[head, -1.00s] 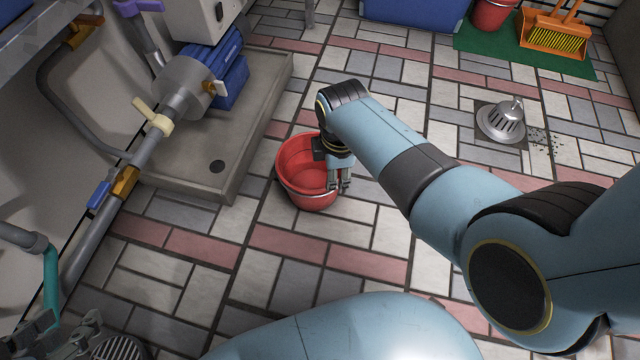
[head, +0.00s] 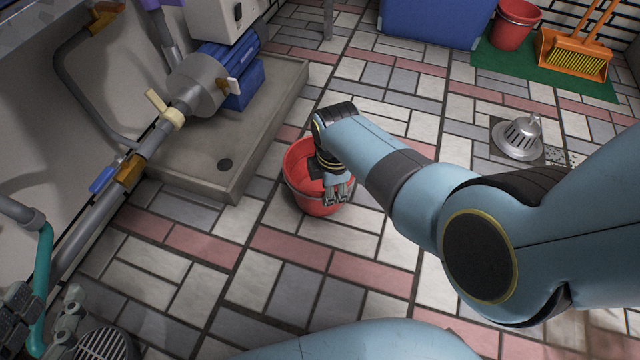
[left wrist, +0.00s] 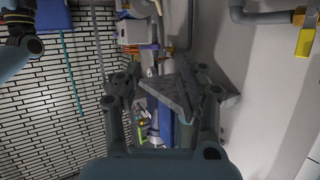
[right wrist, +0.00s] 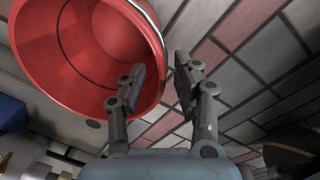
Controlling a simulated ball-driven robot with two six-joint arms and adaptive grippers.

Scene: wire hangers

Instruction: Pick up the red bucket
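A red bucket (head: 301,165) stands upright on the tiled floor, beside the concrete plinth. My right gripper (head: 338,192) points down at the bucket's near right rim. In the right wrist view the gripper (right wrist: 162,85) is open. Its left finger overlaps the inside of the bucket (right wrist: 85,60), its right finger is outside, and the rim with the pale wire handle runs between them. I cannot tell if they touch. My left gripper (head: 45,322) is at the lower left of the head view, away from the bucket.
A second red bucket (head: 514,27) and an orange dustpan with brush (head: 573,55) stand on a green mat (head: 500,62). A blue pump (head: 240,80) sits on the plinth (head: 262,130). A metal drain strainer (head: 518,138) is at the right. Pipes line the left wall.

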